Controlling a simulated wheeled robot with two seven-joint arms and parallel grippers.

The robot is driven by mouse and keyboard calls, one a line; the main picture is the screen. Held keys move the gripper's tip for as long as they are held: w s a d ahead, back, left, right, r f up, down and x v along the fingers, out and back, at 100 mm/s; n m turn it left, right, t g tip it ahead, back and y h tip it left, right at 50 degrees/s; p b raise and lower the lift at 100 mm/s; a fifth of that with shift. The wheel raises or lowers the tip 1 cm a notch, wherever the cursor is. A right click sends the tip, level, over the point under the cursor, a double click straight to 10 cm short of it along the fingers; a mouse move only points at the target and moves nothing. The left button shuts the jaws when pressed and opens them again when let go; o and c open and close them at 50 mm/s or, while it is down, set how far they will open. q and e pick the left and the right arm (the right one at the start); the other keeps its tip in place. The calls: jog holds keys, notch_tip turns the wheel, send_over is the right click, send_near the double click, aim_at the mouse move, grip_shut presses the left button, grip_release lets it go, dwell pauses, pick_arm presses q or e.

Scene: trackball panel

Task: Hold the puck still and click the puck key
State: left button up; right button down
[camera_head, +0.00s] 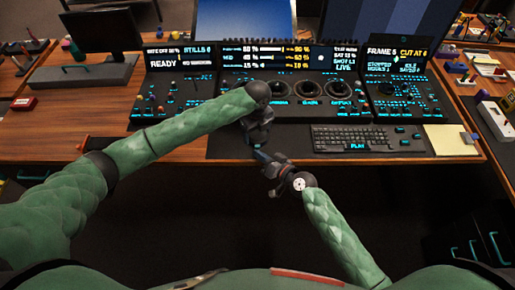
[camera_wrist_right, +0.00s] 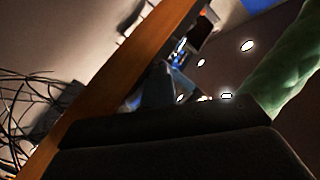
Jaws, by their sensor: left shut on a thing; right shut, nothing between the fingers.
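My left gripper (camera_head: 254,143) points down at the desk's front edge, in front of the trackball panel (camera_head: 310,90), shut on the puck. The puck is hidden by the gripper and wrist, and I cannot make out its key. My right gripper (camera_head: 260,154) is shut and empty. Its tips are just in front of and below the left gripper, close to the desk edge; I cannot tell whether they touch anything. In the right wrist view the dark gripper body fills the bottom, and the puck is not clear.
A keyboard (camera_head: 366,139) lies right of the left gripper, with a yellow notepad (camera_head: 450,140) beyond it. Several round trackballs sit in the panel behind. Open floor lies in front of the desk edge.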

jog(key=shift+w+d+r, duration=0.15)
jog(key=shift+w+d, duration=0.05)
jog(key=shift+w, duration=0.25)
dwell(0.5)
jog(key=shift+s, duration=0.15)
jog(key=shift+s+a+f, duration=0.1)
jog(key=shift+s+f, duration=0.05)
jog(key=shift+s, duration=1.05)
jog(key=shift+s+f, duration=0.1)
jog(key=shift+s, duration=1.1)
